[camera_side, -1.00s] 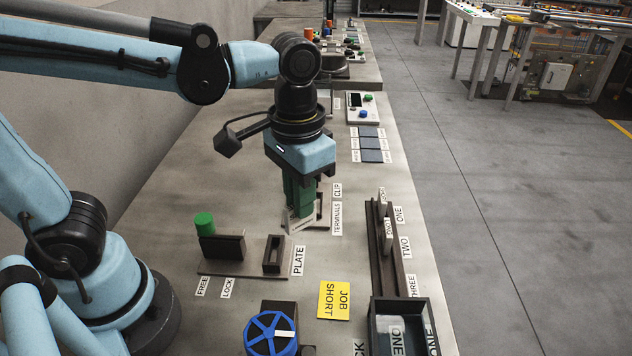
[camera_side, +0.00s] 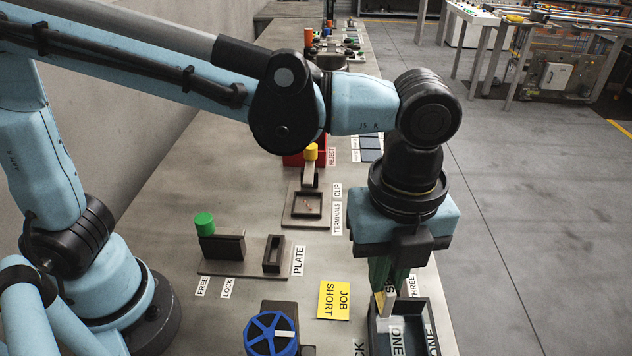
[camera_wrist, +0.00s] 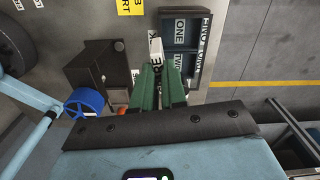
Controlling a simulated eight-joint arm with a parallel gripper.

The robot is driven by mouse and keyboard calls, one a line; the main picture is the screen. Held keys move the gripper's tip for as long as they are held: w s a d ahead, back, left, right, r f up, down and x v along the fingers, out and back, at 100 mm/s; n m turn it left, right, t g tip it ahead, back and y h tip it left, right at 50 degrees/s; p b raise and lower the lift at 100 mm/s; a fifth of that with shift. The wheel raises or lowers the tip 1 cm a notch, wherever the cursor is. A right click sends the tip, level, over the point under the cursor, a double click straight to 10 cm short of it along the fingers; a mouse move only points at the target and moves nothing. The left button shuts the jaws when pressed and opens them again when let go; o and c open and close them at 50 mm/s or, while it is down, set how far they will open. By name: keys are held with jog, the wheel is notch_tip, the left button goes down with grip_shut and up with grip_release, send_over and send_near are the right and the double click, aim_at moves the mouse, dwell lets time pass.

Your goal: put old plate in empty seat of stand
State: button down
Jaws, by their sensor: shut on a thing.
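My gripper (camera_side: 388,288) has green fingers and is shut on a small pale plate (camera_side: 384,306). It holds the plate over the back end of the dark tray, beside the label THREE. The plate also shows in the wrist view (camera_wrist: 156,50), white with dark lettering, between the green fingertips (camera_wrist: 160,66). Whether the held plate touches anything is unclear.
The dark tray (camera_side: 374,345) has compartments with labels ONE and TWO in the wrist view. A blue handwheel (camera_side: 270,334) stands left of it. The PLATE fixture (camera_side: 272,268) and terminals fixture (camera_side: 287,219) stand farther back.

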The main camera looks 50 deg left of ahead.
jog(key=shift+s+d+f+m, duration=0.1)
jog(key=shift+s+d+m, duration=0.05)
jog(key=shift+d+m, duration=0.55)
jog(key=shift+w+a+f, duration=0.9)
jog(key=shift+w+f, duration=0.8)
jog(key=shift+f, duration=0.1)
jog(key=shift+w+a+f, duration=0.95)
jog(key=shift+w+f, duration=0.75)
jog(key=shift+f, duration=0.15)
jog(key=shift+w+a+f, duration=0.9)
jog(key=shift+w+f, duration=0.8)
jog(key=shift+f, duration=0.1)
jog(key=shift+f, duration=0.1)
jog(key=c, duration=1.2)
grip_release()
